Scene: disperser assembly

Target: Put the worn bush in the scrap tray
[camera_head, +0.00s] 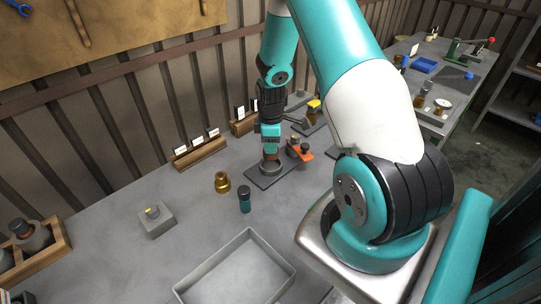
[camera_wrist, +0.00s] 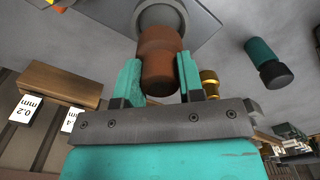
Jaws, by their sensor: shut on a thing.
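The worn bush (camera_wrist: 160,62) is a rusty brown stepped cylinder. My gripper (camera_wrist: 158,80) is shut on it, with a teal finger on each side. In the head view my gripper (camera_head: 270,143) points down over a round grey housing (camera_head: 271,168) on a dark plate. The housing also shows in the wrist view (camera_wrist: 183,16), just beyond the bush's far end. I cannot tell whether that end is still inside it. A large grey open tray (camera_head: 191,290) lies at the front of the bench and looks empty; no label shows on it.
A brass bush (camera_head: 222,183) and a teal and black cylinder (camera_head: 244,200) stand between plate and tray. An orange part (camera_head: 300,150) is close right of my gripper. A grey block (camera_head: 153,219) is at left. A blue tray (camera_head: 425,64) is on the far bench.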

